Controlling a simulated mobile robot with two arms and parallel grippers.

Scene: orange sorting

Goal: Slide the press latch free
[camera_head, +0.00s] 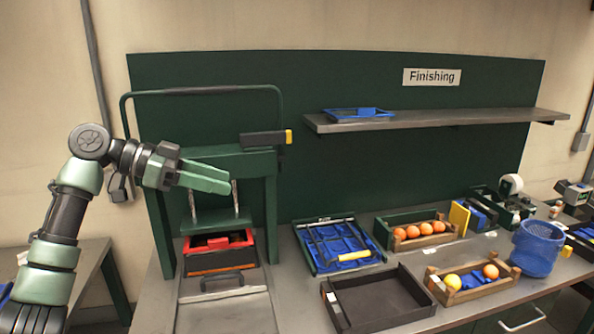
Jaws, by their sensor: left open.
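The press (160,215) is a green frame with a tall bent handle bar at the left of the bench. A dark block with a yellow end, which looks like its latch (265,138), sits at the upper right of the frame's crossbeam. My left gripper (231,184) is in front of the press, below and left of the latch and apart from it. Its green fingers point right and it holds nothing; it is open. My right gripper is out of view.
A red tray (249,236) sits under the press plate. A blue-lined tool tray (303,244), an empty dark tray (390,299) and wooden crates with oranges (458,229) stand to the right. A shelf (430,119) juts out behind. Air right of the latch is clear.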

